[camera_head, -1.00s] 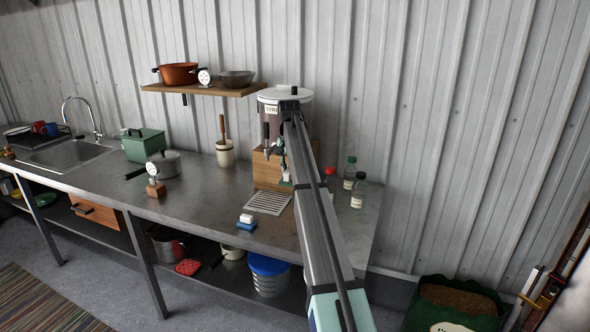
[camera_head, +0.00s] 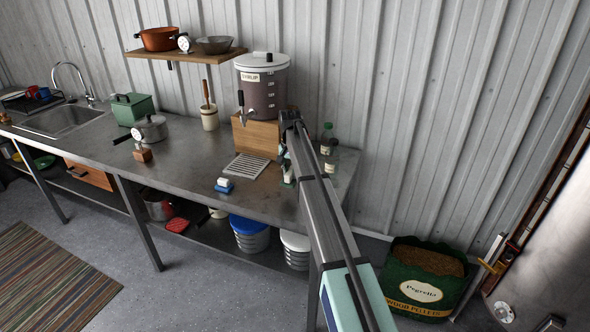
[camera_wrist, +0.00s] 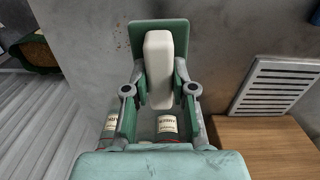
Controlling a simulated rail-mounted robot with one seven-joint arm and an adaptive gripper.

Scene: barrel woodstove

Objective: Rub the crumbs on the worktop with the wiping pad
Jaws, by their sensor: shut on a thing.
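My gripper (camera_wrist: 158,88) is shut on a green wiping pad (camera_wrist: 140,38) with a white block-shaped grip between the fingers. In the head view my gripper (camera_head: 287,168) hangs over the right part of the grey metal worktop (camera_head: 205,160), right of the slotted grate. The pad (camera_head: 288,180) shows there as a small green and white patch below the arm's end. I cannot tell whether it touches the worktop.
A blue pad with a white grip (camera_head: 224,185) lies near the front edge. The grate (camera_head: 247,166) and the syrup dispenser (camera_head: 263,88) on its wooden block stand left of my gripper. Bottles (camera_head: 329,143) stand close on the right. A pot (camera_head: 150,129) is farther left.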

